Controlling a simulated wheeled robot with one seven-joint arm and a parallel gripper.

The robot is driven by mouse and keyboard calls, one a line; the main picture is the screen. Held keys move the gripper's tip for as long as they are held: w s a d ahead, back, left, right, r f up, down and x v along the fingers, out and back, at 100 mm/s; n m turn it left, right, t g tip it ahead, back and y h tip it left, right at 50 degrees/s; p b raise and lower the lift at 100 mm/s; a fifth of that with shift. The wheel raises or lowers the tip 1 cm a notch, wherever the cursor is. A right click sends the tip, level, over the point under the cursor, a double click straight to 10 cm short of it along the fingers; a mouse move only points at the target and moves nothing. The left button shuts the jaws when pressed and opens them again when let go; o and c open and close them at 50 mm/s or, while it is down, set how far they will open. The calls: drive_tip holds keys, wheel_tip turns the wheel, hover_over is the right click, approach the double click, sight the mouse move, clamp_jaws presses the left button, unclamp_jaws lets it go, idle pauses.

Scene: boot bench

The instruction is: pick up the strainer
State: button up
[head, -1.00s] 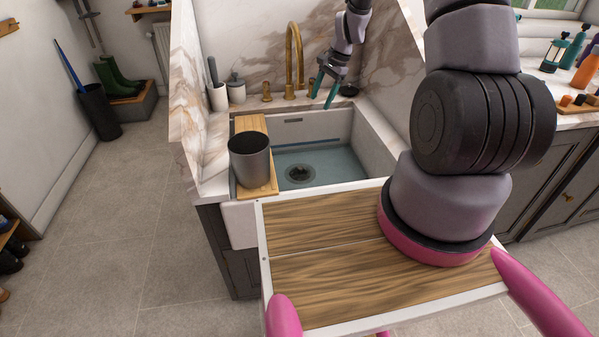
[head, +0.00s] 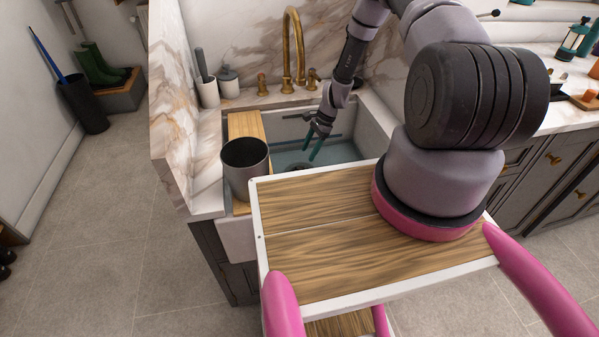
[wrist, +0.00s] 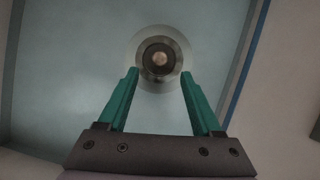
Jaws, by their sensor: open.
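The strainer is a round, dark-centred piece with a pale knob and a lighter metal ring around it, at the drain in the sink floor. The wrist view shows the strainer (wrist: 160,48) just beyond and between my fingertips. In the head view the strainer (head: 299,166) is mostly hidden behind the near sink edge and my fingers. My gripper (head: 309,157), with green fingers, points down into the sink (head: 372,130). It also shows in the wrist view (wrist: 159,73), open with nothing between its fingers.
A wooden board (head: 246,125) spans the sink's left side, with a dark metal pot (head: 246,172) on it. A brass faucet (head: 292,50) stands behind the sink. A utensil cup (head: 208,92) and a lidded jar (head: 229,82) stand back left. The sink walls surround my gripper.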

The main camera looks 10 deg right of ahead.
sight(301, 167)
drive_tip(key=x, duration=0.9)
drive_tip(key=shift+f, duration=0.1)
clamp_jaws()
